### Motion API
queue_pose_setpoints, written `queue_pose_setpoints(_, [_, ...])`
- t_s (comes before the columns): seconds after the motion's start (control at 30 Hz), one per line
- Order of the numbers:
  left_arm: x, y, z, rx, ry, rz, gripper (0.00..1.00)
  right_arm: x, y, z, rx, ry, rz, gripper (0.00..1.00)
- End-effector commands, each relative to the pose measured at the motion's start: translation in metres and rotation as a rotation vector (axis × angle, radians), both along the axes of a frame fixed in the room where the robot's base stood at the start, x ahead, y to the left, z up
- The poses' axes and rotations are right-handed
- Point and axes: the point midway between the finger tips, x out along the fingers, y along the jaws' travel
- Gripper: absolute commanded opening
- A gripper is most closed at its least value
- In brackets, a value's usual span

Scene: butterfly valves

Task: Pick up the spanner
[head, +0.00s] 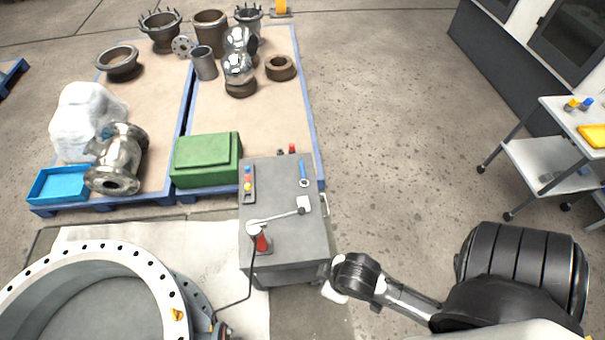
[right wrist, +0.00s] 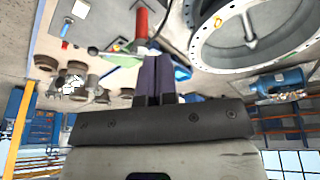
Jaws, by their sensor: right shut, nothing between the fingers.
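The blue spanner (head: 303,173) lies on top of the grey cabinet (head: 290,230), near its far right corner. A small blue shape in the upper left of the right wrist view (right wrist: 66,28) looks like the same spanner. My right gripper (head: 330,283) is just off the cabinet's near right corner, well short of the spanner. Its dark fingers (right wrist: 156,80) are closed together with nothing between them. My left gripper is not in view.
A white cart (head: 545,150) stands right; floor between is clear.

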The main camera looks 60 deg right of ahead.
Motion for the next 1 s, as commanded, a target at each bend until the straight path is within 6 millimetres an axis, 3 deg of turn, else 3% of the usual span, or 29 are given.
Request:
queue_pose_setpoints(0.3, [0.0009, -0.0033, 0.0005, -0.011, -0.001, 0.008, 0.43, -0.0001, -0.0024, -0.0001, -0.008, 0.000, 0.005, 0.00])
queue_pose_setpoints(0.83, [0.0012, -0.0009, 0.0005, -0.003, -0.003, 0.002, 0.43, -0.0005, -0.0009, -0.0002, -0.003, 0.001, 0.001, 0.50])
queue_pose_setpoints(1.0, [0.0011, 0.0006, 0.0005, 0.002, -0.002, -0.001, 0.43, -0.0006, 0.0001, -0.0003, 0.001, 0.001, -0.001, 0.52])
